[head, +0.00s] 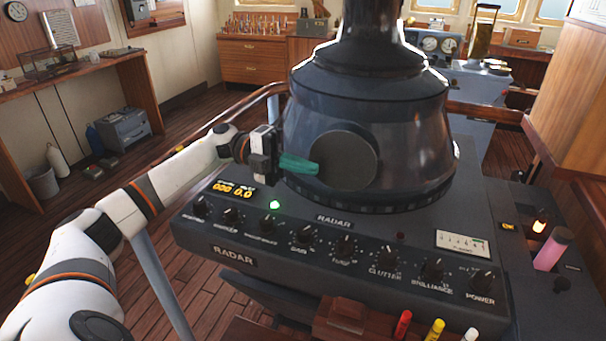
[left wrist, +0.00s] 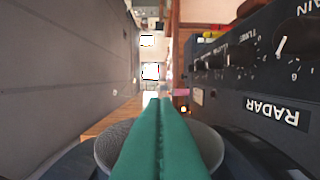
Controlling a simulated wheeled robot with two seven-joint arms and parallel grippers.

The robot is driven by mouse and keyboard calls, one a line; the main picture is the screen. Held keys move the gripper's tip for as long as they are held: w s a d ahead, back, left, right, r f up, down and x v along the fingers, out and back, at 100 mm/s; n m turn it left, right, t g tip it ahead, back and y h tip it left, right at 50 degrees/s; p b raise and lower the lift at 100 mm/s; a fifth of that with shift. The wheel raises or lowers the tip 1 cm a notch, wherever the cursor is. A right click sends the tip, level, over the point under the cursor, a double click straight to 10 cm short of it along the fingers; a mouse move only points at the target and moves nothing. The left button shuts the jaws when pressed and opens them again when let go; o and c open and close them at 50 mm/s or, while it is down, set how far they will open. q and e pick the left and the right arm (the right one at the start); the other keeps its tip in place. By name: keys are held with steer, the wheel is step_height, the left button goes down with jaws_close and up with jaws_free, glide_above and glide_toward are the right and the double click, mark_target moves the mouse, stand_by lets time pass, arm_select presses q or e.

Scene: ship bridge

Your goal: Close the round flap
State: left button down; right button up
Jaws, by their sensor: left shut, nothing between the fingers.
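The round flap (head: 348,160) is a dark disc on the front of the radar's hood (head: 420,130). In the head view it faces me and appears to lie close to the hood; I cannot tell if a small gap remains behind it. My left gripper (head: 314,168) has green fingers, shut and empty, with their tips overlapping the flap's left edge. I cannot tell whether they touch it. In the left wrist view the shut fingers (left wrist: 160,104) hide the middle of a grey disc (left wrist: 205,145), probably the flap. My right gripper is not in view.
The radar console's panel (head: 335,219) with several knobs lies below the flap. Red, yellow and white markers (head: 436,330) stand at the front. A pink cylinder (head: 551,250) sits in a holder at right. A handrail (head: 262,96) curves behind my left arm.

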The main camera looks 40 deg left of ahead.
arm_select(q)
steer(key=shift+w+a, duration=0.15)
steer(key=shift+w, duration=0.05)
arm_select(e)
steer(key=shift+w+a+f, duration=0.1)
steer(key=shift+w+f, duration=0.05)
arm_select(q)
steer(key=shift+r, duration=0.15)
stand_by(0.3)
